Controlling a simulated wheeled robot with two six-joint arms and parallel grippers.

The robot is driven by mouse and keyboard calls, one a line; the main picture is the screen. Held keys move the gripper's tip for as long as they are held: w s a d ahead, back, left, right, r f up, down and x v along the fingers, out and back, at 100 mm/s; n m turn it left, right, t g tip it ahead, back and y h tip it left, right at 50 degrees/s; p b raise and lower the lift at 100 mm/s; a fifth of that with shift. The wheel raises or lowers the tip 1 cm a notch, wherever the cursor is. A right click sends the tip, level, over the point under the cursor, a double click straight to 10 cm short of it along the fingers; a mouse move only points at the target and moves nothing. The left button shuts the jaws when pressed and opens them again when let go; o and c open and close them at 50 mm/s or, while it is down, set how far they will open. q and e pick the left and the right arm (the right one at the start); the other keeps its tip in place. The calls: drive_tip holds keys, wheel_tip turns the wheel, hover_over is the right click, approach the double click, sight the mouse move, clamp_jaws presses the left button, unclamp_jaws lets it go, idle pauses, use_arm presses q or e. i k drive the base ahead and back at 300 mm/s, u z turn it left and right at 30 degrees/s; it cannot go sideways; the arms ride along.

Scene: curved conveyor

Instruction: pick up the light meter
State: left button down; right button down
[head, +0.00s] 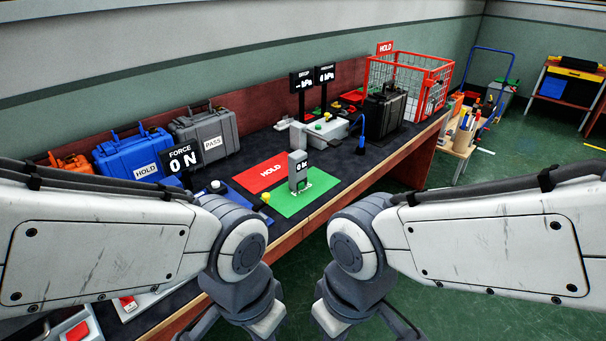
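The light meter (298,172) is a small grey upright device with a dark display that seems to read "0 lx". My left arm comes in from the left and my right arm from the right.
A red HOLD mat (258,177) lies left of the green one. A FORCE display (182,160), a blue HOLD case (134,155) and a grey PASS case (205,132) stand further left. A black case (383,116) and a red wire cage (434,76) stand right.

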sight(297, 160)
drive_tip(key=z, duration=1)
drive_tip(key=i, duration=2.05)
drive_tip(key=u, duration=2.95)
